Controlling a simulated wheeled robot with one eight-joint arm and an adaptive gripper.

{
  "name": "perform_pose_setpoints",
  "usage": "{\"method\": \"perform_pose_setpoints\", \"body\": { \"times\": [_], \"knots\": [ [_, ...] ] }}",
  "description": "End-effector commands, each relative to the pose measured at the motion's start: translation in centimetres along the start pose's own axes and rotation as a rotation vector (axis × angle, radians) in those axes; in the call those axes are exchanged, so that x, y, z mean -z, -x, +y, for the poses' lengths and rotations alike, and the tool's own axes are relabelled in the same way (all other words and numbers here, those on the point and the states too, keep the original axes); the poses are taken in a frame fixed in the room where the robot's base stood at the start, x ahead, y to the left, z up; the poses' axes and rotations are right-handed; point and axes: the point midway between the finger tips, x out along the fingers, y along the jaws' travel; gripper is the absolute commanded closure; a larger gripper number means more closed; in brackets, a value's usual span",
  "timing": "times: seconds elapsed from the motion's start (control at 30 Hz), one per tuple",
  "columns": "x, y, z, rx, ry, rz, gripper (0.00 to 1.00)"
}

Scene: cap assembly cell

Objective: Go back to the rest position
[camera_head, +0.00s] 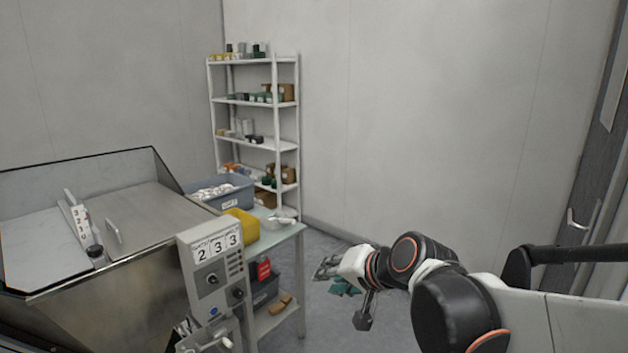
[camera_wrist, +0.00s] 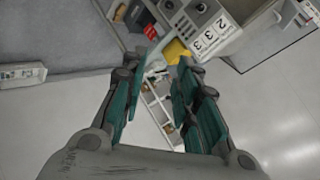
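My gripper (camera_head: 332,281) is at the end of my arm, which reaches in from the right in the head view. It hangs over the bare floor to the right of the small table. In the wrist view my gripper (camera_wrist: 155,92) shows its two teal-padded fingers standing well apart, with nothing between them. The fingers touch no object that I can see.
A metal hopper machine (camera_head: 110,320) with a control panel marked 233 (camera_head: 216,248) stands at the left. Beside it a small table (camera_head: 285,236) holds a blue-grey bin (camera_head: 238,196) and a yellow box (camera_head: 240,226). A white shelf rack (camera_head: 298,120) stands behind.

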Motion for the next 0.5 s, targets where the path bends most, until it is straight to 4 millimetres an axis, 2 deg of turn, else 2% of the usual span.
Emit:
{"method": "perform_pose_setpoints", "body": {
  "times": [0.03,0.1,0.5],
  "knots": [
    [-0.6,1.6,1.0,-0.033,0.034,0.002,0.72],
    [-1.2,3.6,2.5,-0.081,0.089,0.004,0.72],
    [-6.4,13.9,11.8,-0.37,0.379,-0.026,0.72]
  ]
}}
